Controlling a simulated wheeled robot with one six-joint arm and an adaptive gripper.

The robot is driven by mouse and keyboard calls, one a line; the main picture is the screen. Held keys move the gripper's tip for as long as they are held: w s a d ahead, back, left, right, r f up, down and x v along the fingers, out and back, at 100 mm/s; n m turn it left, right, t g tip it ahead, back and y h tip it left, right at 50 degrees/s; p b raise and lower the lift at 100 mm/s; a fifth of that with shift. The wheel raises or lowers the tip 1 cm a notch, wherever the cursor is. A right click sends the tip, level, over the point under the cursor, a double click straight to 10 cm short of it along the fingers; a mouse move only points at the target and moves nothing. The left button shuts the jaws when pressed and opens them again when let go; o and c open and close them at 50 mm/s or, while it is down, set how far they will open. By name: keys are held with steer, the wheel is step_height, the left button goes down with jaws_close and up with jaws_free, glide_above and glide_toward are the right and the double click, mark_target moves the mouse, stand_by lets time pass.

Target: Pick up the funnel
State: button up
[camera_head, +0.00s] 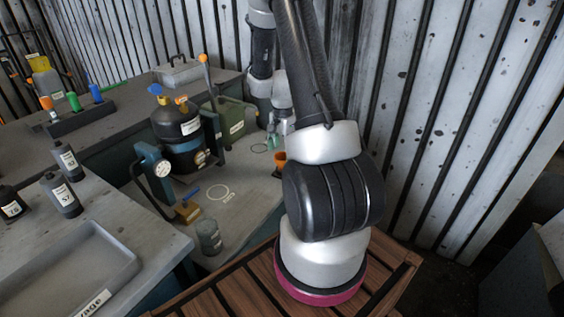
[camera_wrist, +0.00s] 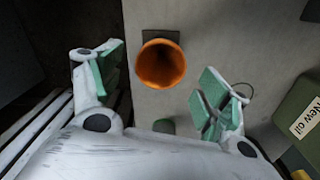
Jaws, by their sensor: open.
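An orange funnel (camera_wrist: 162,64) shows in the wrist view with its wide round mouth toward the camera. It also shows in the head view as a small orange shape (camera_head: 280,159), partly hidden behind my arm. My gripper (camera_wrist: 160,88) is open, its green-padded fingers spread on either side of the funnel's line. The funnel sits a little beyond the fingertips in the picture, and I see no contact. In the head view my gripper (camera_head: 273,141) is small, close to the funnel and toward the back of the grey bench. A dark square patch lies behind the funnel's mouth.
A green canister labelled "New oil" (camera_wrist: 306,122) stands to the right in the wrist view. In the head view a dark vessel (camera_head: 178,132) in a blue frame (camera_head: 152,172) stands left of my gripper. The corrugated wall (camera_head: 420,110) rises behind my arm.

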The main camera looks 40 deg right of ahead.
mark_target(282, 156)
steer(key=f, duration=0.4)
steer(key=shift+a, duration=0.2)
steer(key=c, duration=0.9)
steer(key=shift+r, duration=0.1)
